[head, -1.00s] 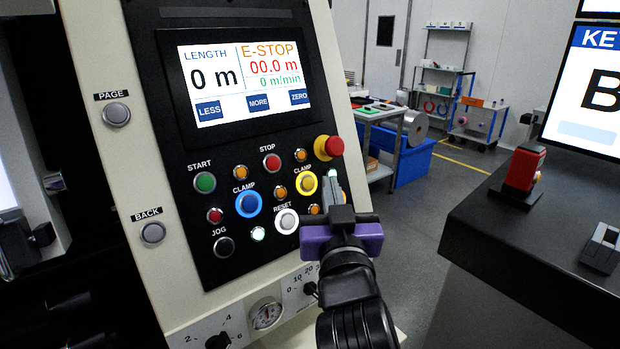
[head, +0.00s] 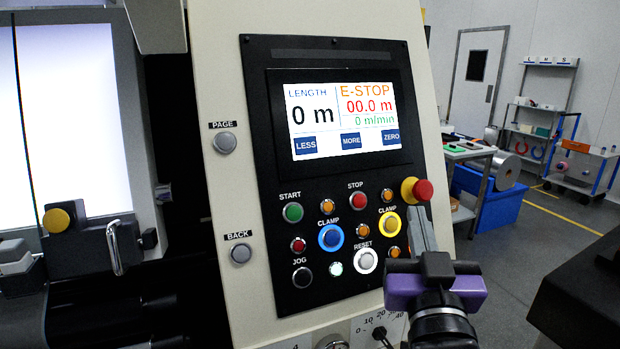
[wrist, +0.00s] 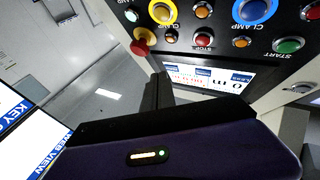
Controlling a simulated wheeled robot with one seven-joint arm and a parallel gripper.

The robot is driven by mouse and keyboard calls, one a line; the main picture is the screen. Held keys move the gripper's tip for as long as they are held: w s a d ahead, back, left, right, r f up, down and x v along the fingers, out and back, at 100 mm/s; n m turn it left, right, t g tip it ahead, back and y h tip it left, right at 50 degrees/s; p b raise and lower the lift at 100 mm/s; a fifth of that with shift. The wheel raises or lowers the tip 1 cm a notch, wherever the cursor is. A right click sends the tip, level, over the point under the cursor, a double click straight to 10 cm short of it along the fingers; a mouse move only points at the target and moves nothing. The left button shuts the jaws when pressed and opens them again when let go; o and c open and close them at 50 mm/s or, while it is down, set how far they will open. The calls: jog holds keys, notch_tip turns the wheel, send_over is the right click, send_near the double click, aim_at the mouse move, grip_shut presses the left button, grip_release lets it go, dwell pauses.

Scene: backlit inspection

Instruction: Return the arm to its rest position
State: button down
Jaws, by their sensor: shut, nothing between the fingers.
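My gripper (head: 420,228) is in the lower right of the head view, in front of the right part of the control panel (head: 275,225). Its purple and black body is below its narrow grey fingers, which point up and are shut with nothing between them. The fingertips appear just below the red E-stop knob (head: 423,190); I cannot tell the gap in depth. In the wrist view my gripper's dark fingers (wrist: 158,88) show above its purple housing, with the red knob (wrist: 143,42) to their left. The panel screen (head: 343,118) reads E-STOP and 0 m.
Panel buttons include green START (head: 292,212), red STOP (head: 356,201) and a blue-ringed CLAMP (head: 331,237). A dark counter (head: 580,295) stands at the lower right. A backlit white panel (head: 70,120) is at the left. Open grey floor (head: 525,245) lies behind, before a blue bin (head: 500,205).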

jog(key=s+a+f+n+y, duration=0.2)
jog(key=s+f+n+y, duration=0.3)
jog(key=s+f, duration=1)
jog(key=s+d+f+m+g, duration=0.1)
jog(key=s+f, duration=0.3)
jog(key=s, duration=0.4)
jog(key=s+d+f+m+g, duration=0.1)
jog(key=s+f+g, duration=0.2)
jog(key=s+f, duration=0.2)
jog(key=s+d+f+m+g+h, duration=0.1)
jog(key=s+f, duration=0.3)
jog(key=s, duration=0.8)
jog(key=shift+d+f+m+g, duration=0.3)
jog(key=shift+d+g, duration=0.1)
jog(key=shift+g, duration=0.2)
jog(key=shift+a, duration=0.1)
